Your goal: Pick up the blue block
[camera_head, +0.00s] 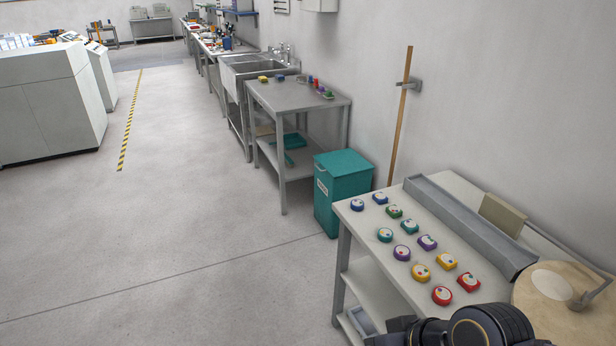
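Two blue pieces lie at the far left end of the near table (352,222). One blue piece (380,198) looks squarish and sits closer to the wall. The other blue piece (357,205) is round and sits nearer the table's left edge. Both have a pale top with small coloured marks. A black part of my own arm shows at the bottom right, in front of the table. No gripper fingers can be made out, and neither blue piece is touched.
Green (394,211), teal (409,226), purple (427,242), yellow (447,261) and red (468,281) pieces stand in two rows. A grey channel (470,225) runs behind them. A teal bin (343,190) stands beyond the table. The floor to the left is clear.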

